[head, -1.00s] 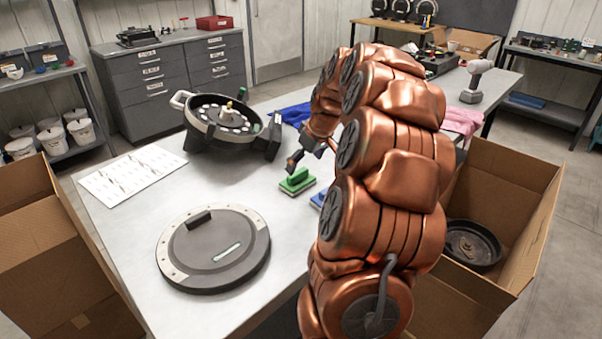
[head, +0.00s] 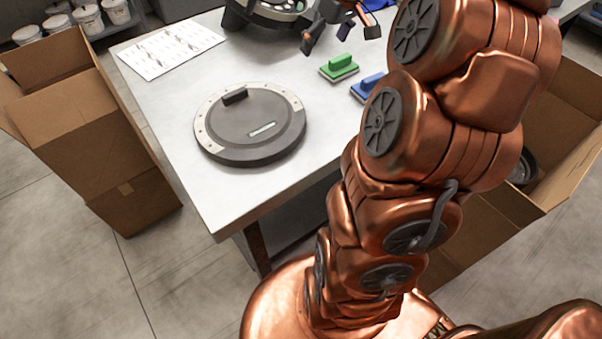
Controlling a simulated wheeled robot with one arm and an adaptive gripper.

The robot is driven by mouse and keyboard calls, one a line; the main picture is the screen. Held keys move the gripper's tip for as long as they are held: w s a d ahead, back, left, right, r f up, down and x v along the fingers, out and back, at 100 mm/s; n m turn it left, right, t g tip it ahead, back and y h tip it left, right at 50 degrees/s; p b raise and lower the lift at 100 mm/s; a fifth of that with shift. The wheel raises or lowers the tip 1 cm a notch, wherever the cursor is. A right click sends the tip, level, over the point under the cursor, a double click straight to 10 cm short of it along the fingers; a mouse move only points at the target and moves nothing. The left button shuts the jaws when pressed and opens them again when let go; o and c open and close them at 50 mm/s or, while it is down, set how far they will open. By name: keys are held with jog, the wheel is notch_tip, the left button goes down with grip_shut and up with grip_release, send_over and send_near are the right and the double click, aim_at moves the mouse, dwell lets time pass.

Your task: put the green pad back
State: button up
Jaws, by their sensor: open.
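The green pad (head: 339,72), a flat block with a green handle on top, lies on the table in the head view. A blue pad (head: 366,90) lies just to its right and nearer to me, partly hidden by my arm. My gripper (head: 340,37) is at the top of the picture, above and behind the green pad in the picture. Its fingers are spread, with nothing seen between them, and they look clear of the green handle. The upper part of the gripper is cut off by the frame edge.
A round grey lid (head: 250,135) lies on the table's near left. The black seed meter body (head: 262,14) stands at the back, cut off. A printed sheet (head: 170,50) lies back left. Open cardboard boxes (head: 95,130) flank the table. Bare tabletop surrounds the lid.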

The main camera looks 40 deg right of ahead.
jog(key=s+a+f+g, duration=0.1)
jog(key=s+a, duration=0.1)
jog(key=a, duration=0.4)
jog(key=s+a+f, duration=0.1)
jog(key=s+a, duration=0.2)
jog(key=a, duration=0.3)
jog(key=s+a+f+g, duration=0.1)
jog(key=s+a, duration=0.1)
jog(key=a, duration=0.4)
jog(key=shift+s+a+n+g+y, duration=0.2)
jog(key=shift+s+n+g+y, duration=0.05)
jog(key=shift+n+g+y, duration=0.05)
jog(key=shift+g, duration=0.9)
jog(key=s+a+f, duration=0.1)
jog(key=s+a, duration=0.1)
jog(key=s, duration=0.1)
jog(key=s+a+f, duration=0.1)
jog(key=s+a, duration=0.1)
jog(key=s, duration=0.1)
jog(key=s+a+f, duration=0.1)
jog(key=s+a, duration=0.1)
jog(key=s, duration=0.1)
jog(key=shift+s+a+f, duration=0.3)
jog(key=shift+a, duration=0.05)
jog(key=s+a+f+m+g+h, duration=0.1)
jog(key=s+f, duration=0.2)
jog(key=s, duration=0.5)
jog(key=shift+s+a+f, duration=0.15)
jog(key=shift+s+a, duration=0.15)
jog(key=shift+a, duration=0.05)
